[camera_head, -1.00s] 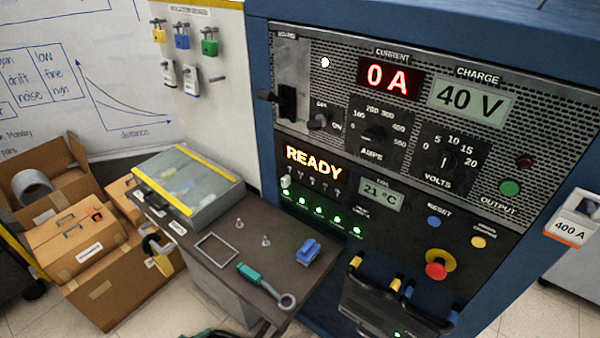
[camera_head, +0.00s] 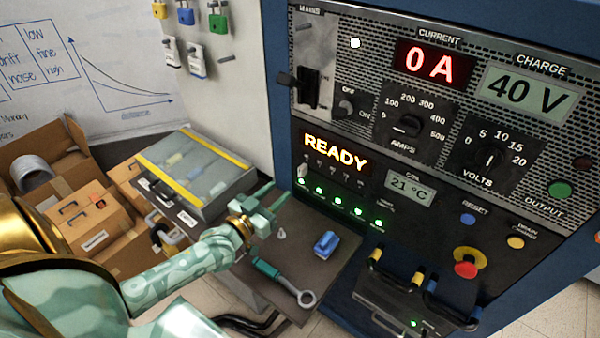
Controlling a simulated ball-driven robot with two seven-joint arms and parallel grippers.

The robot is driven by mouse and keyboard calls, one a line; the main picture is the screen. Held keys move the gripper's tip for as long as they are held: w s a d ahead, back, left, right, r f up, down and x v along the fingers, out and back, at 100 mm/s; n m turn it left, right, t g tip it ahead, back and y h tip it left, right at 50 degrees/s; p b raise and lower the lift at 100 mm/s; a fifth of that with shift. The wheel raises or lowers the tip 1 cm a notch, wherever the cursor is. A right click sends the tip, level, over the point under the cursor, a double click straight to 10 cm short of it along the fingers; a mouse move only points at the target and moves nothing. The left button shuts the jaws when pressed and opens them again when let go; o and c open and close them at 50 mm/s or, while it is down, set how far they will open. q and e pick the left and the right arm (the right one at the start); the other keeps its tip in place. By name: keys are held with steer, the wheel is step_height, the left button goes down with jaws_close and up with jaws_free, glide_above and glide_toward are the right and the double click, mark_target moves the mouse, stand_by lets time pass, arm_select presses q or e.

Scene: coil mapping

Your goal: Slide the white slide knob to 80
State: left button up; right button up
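A small white slide knob (camera_head: 302,171) sits at the left end of a row of small levers, below the orange READY display (camera_head: 337,153) on the control panel (camera_head: 440,215). Its scale marks are too small to read. My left gripper (camera_head: 279,190) points toward the panel, below and left of the knob, over the side table. Its two fingers look apart with nothing between them, and they do not touch the knob. My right gripper is out of view.
The AMPS dial (camera_head: 408,125), a mains lever (camera_head: 307,88) and a red emergency button (camera_head: 466,266) project from the panel.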

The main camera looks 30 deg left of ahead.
mark_target(300, 171)
arm_select(q)
steer(key=w, duration=0.3)
steer(key=w+b, duration=0.1)
steer(key=w, duration=0.5)
steer(key=shift+w+d+f+b, duration=0.15)
steer(key=shift+w+d+b, duration=0.15)
steer(key=shift+w+b, duration=0.05)
steer(key=shift+c, duration=0.3)
jaws_close()
steer(key=shift+d, duration=0.1)
